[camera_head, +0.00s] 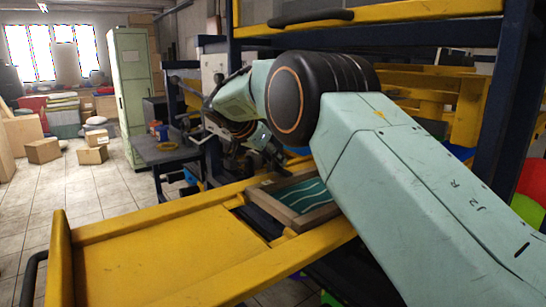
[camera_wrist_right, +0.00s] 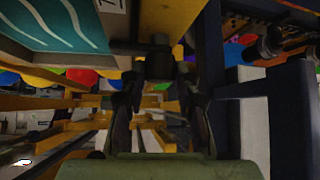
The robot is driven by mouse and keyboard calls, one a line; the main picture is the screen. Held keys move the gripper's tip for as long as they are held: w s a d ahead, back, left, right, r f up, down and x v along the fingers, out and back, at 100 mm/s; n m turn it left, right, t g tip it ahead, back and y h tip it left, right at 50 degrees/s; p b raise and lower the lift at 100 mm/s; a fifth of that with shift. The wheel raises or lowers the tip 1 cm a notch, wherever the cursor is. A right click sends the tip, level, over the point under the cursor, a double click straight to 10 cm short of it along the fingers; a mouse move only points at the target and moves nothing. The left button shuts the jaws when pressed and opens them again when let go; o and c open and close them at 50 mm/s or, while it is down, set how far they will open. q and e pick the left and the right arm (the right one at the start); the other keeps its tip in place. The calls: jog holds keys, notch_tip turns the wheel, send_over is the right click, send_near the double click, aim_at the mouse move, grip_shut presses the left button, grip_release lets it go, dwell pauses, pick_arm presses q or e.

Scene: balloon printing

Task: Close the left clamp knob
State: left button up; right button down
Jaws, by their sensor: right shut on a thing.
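My right arm reaches in from the right in the head view, with its dark wrist and gripper (camera_head: 262,158) beyond the framed screen (camera_head: 318,217). In the right wrist view, the two dark fingers of my right gripper (camera_wrist_right: 160,80) close around a black clamp knob (camera_wrist_right: 160,62). The knob sits just beside the framed screen, whose teal face with white wavy lines (camera_wrist_right: 60,22) shows at upper left. The knob is hard to make out in the head view. How far the clamp is turned cannot be told. My left gripper is not in view.
A yellow machine frame (camera_head: 165,262) runs across the front, with dark blue posts (camera_head: 508,95) at right. A dark side table (camera_head: 165,150) and cardboard boxes (camera_head: 92,155) stand further back. The tiled floor at left is mostly clear. Coloured balloons (camera_wrist_right: 82,77) show in the wrist view.

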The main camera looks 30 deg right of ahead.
jog(key=c, duration=1.4)
grip_release()
jog(key=shift+s+f, duration=0.1)
jog(key=shift+f, duration=0.2)
jog(key=o, duration=0.4)
jog(key=shift+d, duration=0.1)
jog(key=shift+r, duration=0.2)
jog(key=v, duration=1.1)
jog(key=shift+a+r, duration=0.25)
jog(key=shift+a, duration=0.15)
jog(key=shift+r, duration=0.1)
